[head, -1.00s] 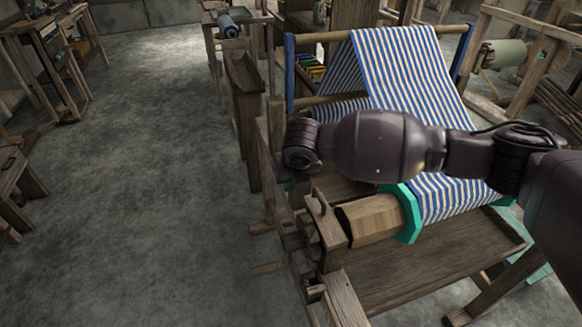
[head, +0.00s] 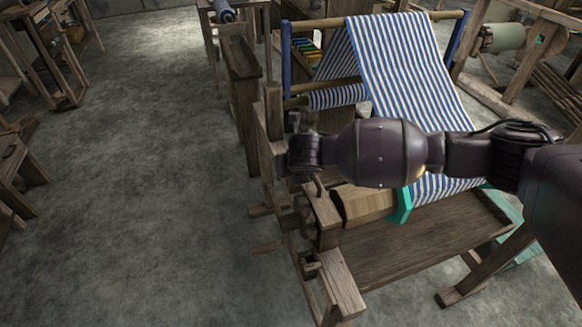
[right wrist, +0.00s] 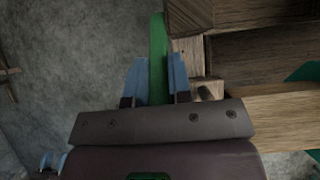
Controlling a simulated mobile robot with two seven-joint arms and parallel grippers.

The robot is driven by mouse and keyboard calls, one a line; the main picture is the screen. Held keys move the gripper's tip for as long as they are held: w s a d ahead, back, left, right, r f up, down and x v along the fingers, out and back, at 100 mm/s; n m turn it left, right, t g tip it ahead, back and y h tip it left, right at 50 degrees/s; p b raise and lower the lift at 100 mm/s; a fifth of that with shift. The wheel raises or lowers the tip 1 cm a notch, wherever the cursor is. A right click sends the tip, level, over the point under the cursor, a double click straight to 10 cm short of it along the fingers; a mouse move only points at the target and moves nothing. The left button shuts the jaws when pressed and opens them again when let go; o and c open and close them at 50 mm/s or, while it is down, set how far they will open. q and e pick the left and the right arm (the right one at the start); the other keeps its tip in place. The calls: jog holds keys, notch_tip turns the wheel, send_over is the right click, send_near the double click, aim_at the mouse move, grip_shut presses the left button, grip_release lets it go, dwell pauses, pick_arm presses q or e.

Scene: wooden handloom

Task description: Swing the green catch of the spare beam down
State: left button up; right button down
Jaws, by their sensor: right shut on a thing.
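The green catch (right wrist: 158,38) is a narrow upright bar in the right wrist view, standing beside the wooden loom frame. My right gripper (right wrist: 157,64) has its blue fingers on both sides of it and is shut on it. Its lower part is hidden by my gripper. In the head view my right forearm crosses the loom and hides the catch and the fingers. A pale wooden beam (head: 366,204) with a teal flange (head: 403,206) lies just below the forearm. I cannot tell whether this is the spare beam. My left gripper is not in view.
Blue-and-white striped cloth (head: 395,70) stretches over the loom behind my forearm. A wooden post (head: 322,212) stands at the beam's left end. Timber blocks lie close right of the catch in the wrist view. The grey floor (head: 150,190) left of the loom is clear.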

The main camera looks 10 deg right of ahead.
jog(key=c, duration=1)
grip_release()
jog(key=shift+c, duration=0.2)
jog(key=shift+r, duration=0.15)
jog(key=shift+s+r, duration=0.15)
jog(key=shift+r, duration=0.1)
jog(key=p+v, duration=0.1)
jog(key=v, duration=0.3)
jog(key=shift+r, duration=0.2)
jog(key=p+v, duration=0.1)
jog(key=v, duration=0.4)
jog(key=shift+s+d+r+p, duration=0.1)
jog(key=shift+s+r+p, duration=0.1)
jog(key=shift+s+p, duration=0.15)
